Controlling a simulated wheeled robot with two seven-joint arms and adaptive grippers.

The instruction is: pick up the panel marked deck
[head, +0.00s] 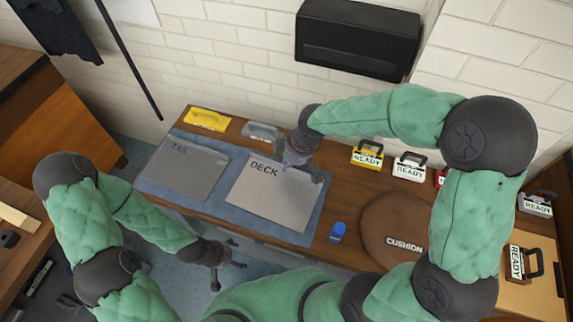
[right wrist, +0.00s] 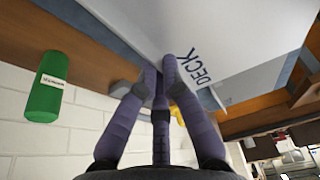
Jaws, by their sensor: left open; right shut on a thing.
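The panel marked DECK (head: 268,196) is a light grey sheet over the blue mat (head: 316,222) on the wooden bench. My right gripper (head: 302,172) is at its far edge, beside the lettering. In the right wrist view the right gripper's fingers (right wrist: 164,78) are shut on the edge of the deck panel (right wrist: 232,30). I cannot tell whether the panel is clear of the mat. My left gripper (head: 229,266) is open and empty, in front of the bench and apart from the panel.
A grey panel marked TAIL (head: 183,172) lies left of the deck panel. A yellow holder (head: 207,119) and a grey one (head: 260,131) stand behind. A blue item (head: 338,231), a round brown cushion (head: 391,225) and several READY signs (head: 367,155) are to the right. A green cylinder (right wrist: 45,87) shows in the wrist view.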

